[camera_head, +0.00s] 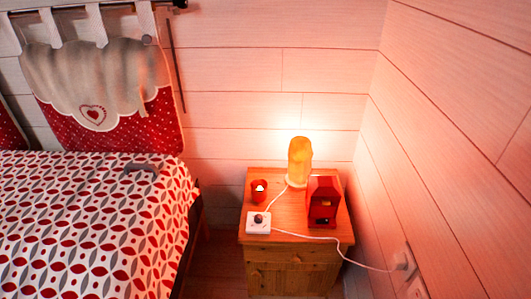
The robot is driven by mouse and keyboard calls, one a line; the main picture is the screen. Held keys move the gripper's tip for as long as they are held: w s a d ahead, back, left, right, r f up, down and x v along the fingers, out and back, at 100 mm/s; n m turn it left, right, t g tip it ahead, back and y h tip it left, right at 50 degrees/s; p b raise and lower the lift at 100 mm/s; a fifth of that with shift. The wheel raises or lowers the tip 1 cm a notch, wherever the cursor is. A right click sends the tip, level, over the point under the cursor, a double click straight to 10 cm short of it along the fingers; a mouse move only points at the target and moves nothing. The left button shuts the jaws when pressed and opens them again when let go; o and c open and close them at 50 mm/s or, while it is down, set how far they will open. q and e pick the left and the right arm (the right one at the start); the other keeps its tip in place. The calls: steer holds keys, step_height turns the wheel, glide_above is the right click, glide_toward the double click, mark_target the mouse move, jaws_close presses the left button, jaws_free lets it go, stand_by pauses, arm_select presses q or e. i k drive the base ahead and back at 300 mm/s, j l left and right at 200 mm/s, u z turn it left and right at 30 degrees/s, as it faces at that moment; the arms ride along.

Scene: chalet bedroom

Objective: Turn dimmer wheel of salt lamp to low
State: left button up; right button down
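The salt lamp (299,160) glows yellow-orange at the back of a wooden nightstand (275,239). A white box (258,223) with a dark round knob on top, which looks like the dimmer, lies at the nightstand's front left corner. A white cord links it toward the lamp, and another cord runs right to the wall. The knob's setting is too small to read. Neither of my grippers shows in the head view.
A small red cup-like holder (259,189) stands behind the dimmer box. A red house-shaped object (323,202) stands to its right. A wall socket (404,262) is at lower right. A bed (90,220) with a patterned cover, bearing a grey object (142,167), fills the left.

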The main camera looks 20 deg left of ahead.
mark_target(258, 218)
steer(key=i+j+u, duration=0.4)
steer(key=i+l, duration=0.1)
steer(key=i, duration=0.8)
steer(key=k, duration=0.45)
